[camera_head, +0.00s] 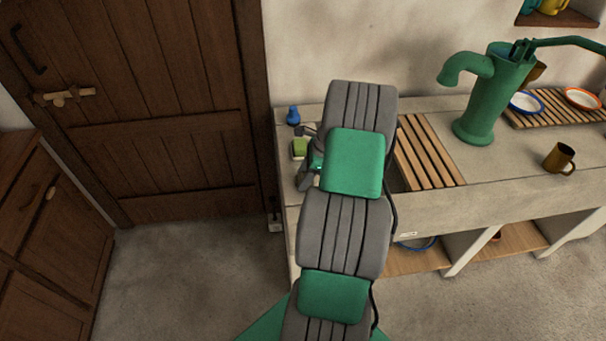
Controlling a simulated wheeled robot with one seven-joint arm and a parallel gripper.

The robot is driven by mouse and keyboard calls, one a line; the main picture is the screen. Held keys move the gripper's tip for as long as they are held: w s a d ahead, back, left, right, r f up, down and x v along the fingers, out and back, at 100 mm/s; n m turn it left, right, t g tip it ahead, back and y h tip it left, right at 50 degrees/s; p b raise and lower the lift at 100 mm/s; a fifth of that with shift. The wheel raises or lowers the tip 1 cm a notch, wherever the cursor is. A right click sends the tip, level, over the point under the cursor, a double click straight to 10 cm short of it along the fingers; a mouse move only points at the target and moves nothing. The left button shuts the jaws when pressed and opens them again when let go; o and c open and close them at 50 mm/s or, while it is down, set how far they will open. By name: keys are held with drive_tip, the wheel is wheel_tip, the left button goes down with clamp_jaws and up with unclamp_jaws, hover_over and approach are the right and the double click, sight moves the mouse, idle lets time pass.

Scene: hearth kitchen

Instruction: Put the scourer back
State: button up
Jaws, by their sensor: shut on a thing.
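A small green block (300,147), which looks like the scourer, is at the left end of the stone counter, next to the blue bottle. My gripper (304,154) is beside it, partly hidden behind my own arm. The gripper is shut on the scourer, though the arm covers much of the grip. I cannot tell whether the scourer touches the counter or is held just above it.
A small blue bottle (293,116) stands close behind the scourer. A wooden slatted rack (428,152) lies right of my arm. Further right are a green hand pump (487,100), a brown mug (560,158) and plates on another rack. A wooden door (150,110) is at left.

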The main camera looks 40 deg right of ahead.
drive_tip(key=o, duration=1.3)
drive_tip(key=b+v, duration=0.1)
drive_tip(key=v, duration=1)
drive_tip(key=w+a+r+n, duration=0.3)
drive_tip(key=a+r+n, duration=0.2)
drive_tip(key=a, duration=0.2)
drive_tip(key=a+r+n+h, duration=0.1)
drive_tip(key=a+r+n, duration=0.25)
drive_tip(key=a, duration=0.45)
drive_tip(key=a+r+n+h, duration=0.1)
drive_tip(key=a+r+n, duration=0.1)
drive_tip(key=a+n, duration=0.4)
drive_tip(key=s+a+n+t+h, duration=0.1)
drive_tip(key=s+a+n, duration=0.9)
drive_tip(key=a+n, duration=0.2)
drive_tip(key=shift+a+r, duration=0.25)
drive_tip(key=shift+a, duration=0.4)
